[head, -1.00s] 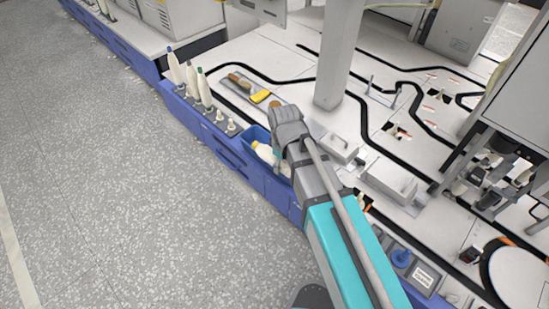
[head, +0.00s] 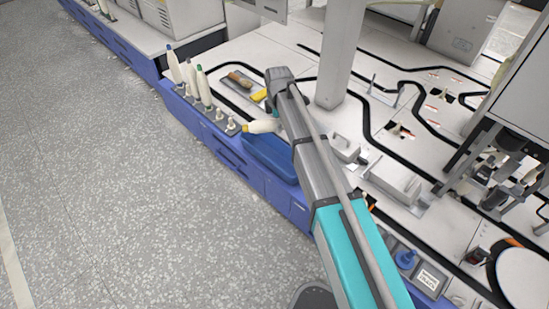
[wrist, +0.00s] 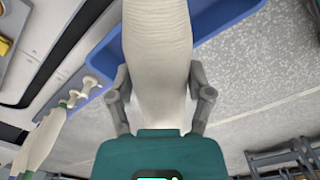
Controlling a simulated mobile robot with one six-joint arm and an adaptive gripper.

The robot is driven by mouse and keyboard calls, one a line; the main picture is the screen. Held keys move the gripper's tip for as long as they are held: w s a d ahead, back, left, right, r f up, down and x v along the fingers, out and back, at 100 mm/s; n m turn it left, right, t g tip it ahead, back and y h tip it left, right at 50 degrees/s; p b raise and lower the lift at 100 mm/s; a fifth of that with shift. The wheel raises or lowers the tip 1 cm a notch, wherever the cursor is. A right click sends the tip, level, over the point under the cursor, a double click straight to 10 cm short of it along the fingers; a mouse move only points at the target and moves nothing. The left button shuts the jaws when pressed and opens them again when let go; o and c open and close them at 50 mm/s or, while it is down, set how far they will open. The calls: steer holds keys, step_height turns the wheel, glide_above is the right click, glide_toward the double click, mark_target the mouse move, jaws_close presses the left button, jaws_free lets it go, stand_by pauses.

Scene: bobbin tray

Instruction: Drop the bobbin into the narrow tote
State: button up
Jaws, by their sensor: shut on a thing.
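My gripper (wrist: 160,92) is shut on a cream bobbin (wrist: 157,45), with one finger on each side of it. In the head view the bobbin (head: 262,126) sticks out to the left of my arm, lying roughly level near the far end of the narrow blue tote (head: 268,160). My arm hides the gripper's fingers there. The tote is set in the blue front edge of the bench, and its visible inside looks empty. In the wrist view the tote (wrist: 218,15) shows behind the bobbin, which covers part of it.
Upright bobbins (head: 190,76) and short white pegs (head: 225,122) stand along the bench edge beyond the tote. A grey tray (head: 242,86) with a brown-handled tool and a yellow item (head: 259,95) lies on the bench. A grey post (head: 335,60) rises to the right of my arm.

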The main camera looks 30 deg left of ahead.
steer(key=shift+w+f, duration=0.1)
steer(key=shift+f, duration=0.1)
stand_by(0.4)
steer(key=shift+f+b, duration=2.8)
steer(key=shift+b, duration=0.2)
steer(key=o, duration=1.2)
steer(key=shift+r, duration=0.1)
